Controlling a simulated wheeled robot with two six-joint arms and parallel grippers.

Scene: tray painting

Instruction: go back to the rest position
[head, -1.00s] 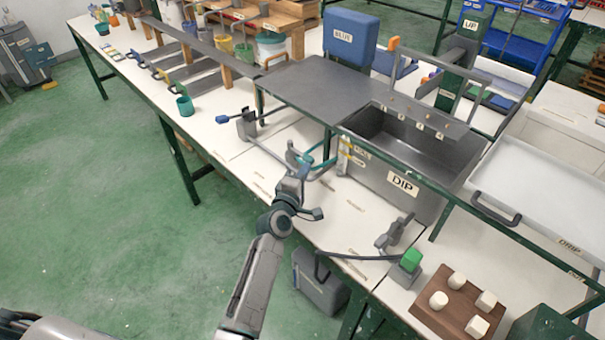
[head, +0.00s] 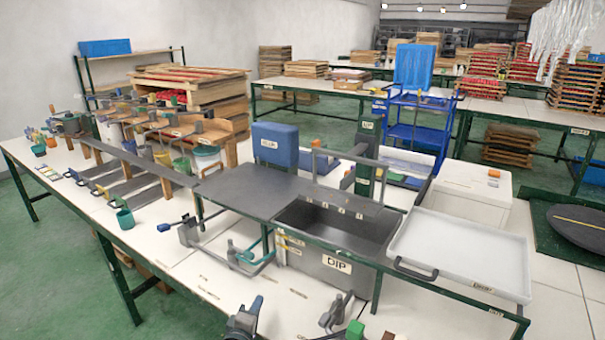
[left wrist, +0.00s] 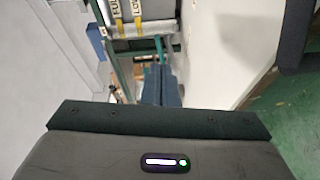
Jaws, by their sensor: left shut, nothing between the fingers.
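My left gripper (head: 256,303) is at the bottom edge of the head view, over the front part of the white bench (head: 205,272). Its dark blue fingers are closed together with nothing between them. They also show in the left wrist view (left wrist: 162,88), pointing away from the camera. The gripper is apart from the teal-handled frame (head: 245,258) beyond it. Most of my left arm is below the picture. My right gripper is in neither view.
The grey DIP tank (head: 337,264) stands beyond and right of the gripper. A white tray (head: 470,250) lies right of it. A grey holder (head: 335,312) and a green block (head: 355,330) are close on the right. Green floor (head: 75,260) is open at left.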

